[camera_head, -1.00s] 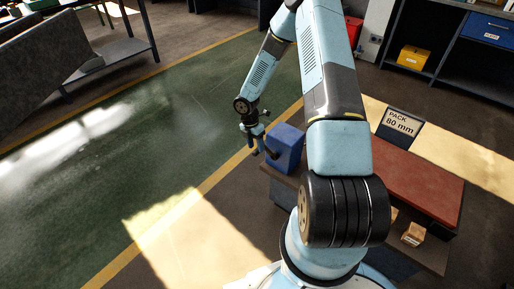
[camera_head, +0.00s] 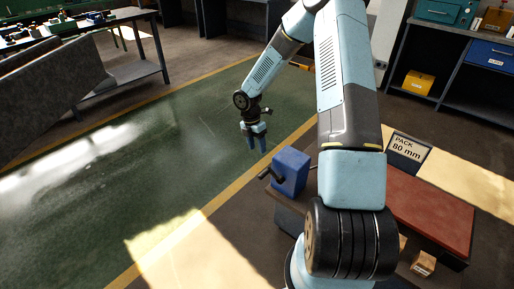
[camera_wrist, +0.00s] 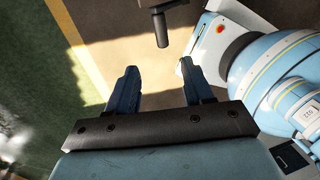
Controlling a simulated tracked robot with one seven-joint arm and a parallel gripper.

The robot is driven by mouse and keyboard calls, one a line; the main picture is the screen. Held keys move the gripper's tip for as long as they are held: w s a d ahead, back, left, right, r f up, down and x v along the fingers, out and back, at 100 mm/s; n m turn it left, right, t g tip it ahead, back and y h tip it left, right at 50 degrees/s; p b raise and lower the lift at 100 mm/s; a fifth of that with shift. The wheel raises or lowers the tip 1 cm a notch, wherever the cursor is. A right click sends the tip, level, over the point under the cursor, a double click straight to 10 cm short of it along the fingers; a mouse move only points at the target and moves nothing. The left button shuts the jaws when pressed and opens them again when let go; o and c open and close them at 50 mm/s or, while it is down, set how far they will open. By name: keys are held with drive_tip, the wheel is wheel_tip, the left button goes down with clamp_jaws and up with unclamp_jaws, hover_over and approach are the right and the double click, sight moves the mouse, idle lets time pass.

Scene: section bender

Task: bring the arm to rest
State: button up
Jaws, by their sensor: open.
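My gripper (camera_head: 256,144) hangs over the green floor, left of a blue block-shaped device (camera_head: 291,171) with a dark handle (camera_head: 266,173). In the wrist view my gripper (camera_wrist: 157,82) has its two blue fingers spread apart with nothing between them. A dark rod end (camera_wrist: 161,30) shows beyond the fingertips there, apart from them. My arm rises from the base at lower right and bends down to the gripper.
A bench with a red pad (camera_head: 430,210) and a sign reading "PACK 80 mm" (camera_head: 409,148) stands at right. A small wooden block (camera_head: 423,263) lies near it. Shelves with a yellow bin (camera_head: 418,82) stand behind. The green floor (camera_head: 190,150) at left is open.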

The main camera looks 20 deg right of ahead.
drive_tip(key=s+r+m+t+h, duration=0.1)
drive_tip(key=s+r+m, duration=0.25)
drive_tip(key=r, duration=0.55)
drive_tip(key=s+d+r+m+t, duration=0.1)
drive_tip(key=s+r+m, duration=0.25)
drive_tip(key=r, duration=0.55)
drive_tip(key=s+r+m+t+h, duration=0.1)
drive_tip(key=s+r+m, duration=0.3)
drive_tip(key=r, duration=0.6)
drive_tip(key=s+a+r+m+t+y, duration=0.1)
drive_tip(key=s+r+m+t, duration=0.1)
drive_tip(key=s+r+m, duration=0.4)
drive_tip(key=s+a+r+m+t+y, duration=0.1)
drive_tip(key=s+r+m, duration=0.6)
drive_tip(key=s, duration=0.8)
drive_tip(key=shift+a+r+t+y, duration=0.15)
drive_tip(key=shift+a+t+y, duration=0.2)
drive_tip(key=shift+t+y, duration=0.35)
